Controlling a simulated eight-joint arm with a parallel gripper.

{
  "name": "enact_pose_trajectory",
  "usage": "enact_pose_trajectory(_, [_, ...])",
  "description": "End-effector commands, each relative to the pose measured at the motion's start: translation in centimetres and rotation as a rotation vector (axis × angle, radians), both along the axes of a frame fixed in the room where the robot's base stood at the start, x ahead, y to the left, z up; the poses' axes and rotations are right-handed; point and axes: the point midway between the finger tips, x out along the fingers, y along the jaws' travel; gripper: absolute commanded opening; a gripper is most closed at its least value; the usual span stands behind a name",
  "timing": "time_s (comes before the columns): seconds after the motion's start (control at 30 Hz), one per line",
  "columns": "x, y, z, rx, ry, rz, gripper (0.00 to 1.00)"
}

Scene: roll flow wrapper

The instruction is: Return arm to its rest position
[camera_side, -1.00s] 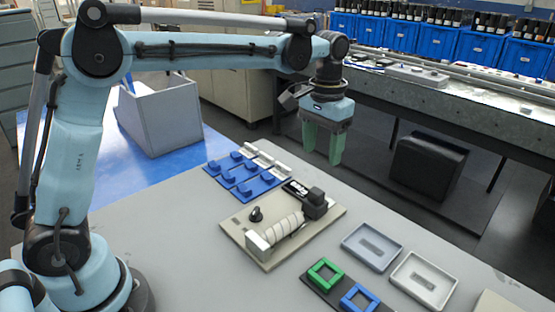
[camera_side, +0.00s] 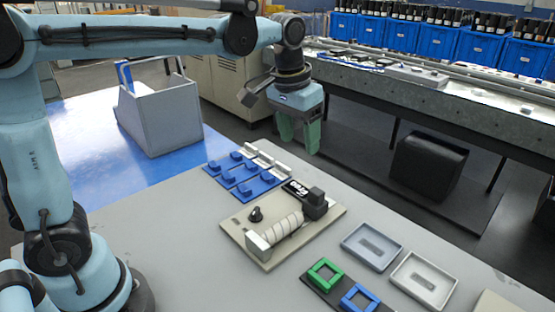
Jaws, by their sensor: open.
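My gripper (camera_side: 299,137) has green fingers pointing down, set apart with nothing between them. In the picture it hangs above and behind the blue fixtures, near the table's far edge. My arm reaches in from the left at the top of the view. The roll wrapper (camera_side: 235,228) is a beige plate with a white ribbed roll (camera_side: 282,229), a black knob (camera_side: 256,214) and a dark block (camera_side: 315,203) on it. It sits on the grey table (camera_side: 180,240), clear of my gripper.
Blue fixtures (camera_side: 243,178) lie behind the wrapper. A grey-blue tray (camera_side: 346,243), a light tray (camera_side: 397,276), a green square frame (camera_side: 314,271) and a blue square frame (camera_side: 348,301) are at right. A grey bin (camera_side: 160,115) stands at back left. The table's left part is clear.

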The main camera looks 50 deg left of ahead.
Motion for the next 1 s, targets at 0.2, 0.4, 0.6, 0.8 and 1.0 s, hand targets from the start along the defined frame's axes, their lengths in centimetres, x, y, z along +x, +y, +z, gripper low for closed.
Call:
enact_pose_trajectory(0.2, [-4.4, 1.7, -0.5, -0.004, -0.139, 0.003, 0.62])
enact_pose_trajectory(0.4, [-8.2, 2.9, -2.2, 0.0, -0.267, 0.004, 0.62])
enact_pose_trajectory(0.6, [-11.2, 3.8, -4.5, 0.01, -0.378, 0.006, 0.62])
enact_pose_trajectory(0.8, [-12.4, 4.1, -6.0, 0.016, -0.435, 0.005, 0.62])
enact_pose_trajectory(1.0, [-12.6, 4.2, -6.1, 0.017, -0.444, 0.005, 0.62])
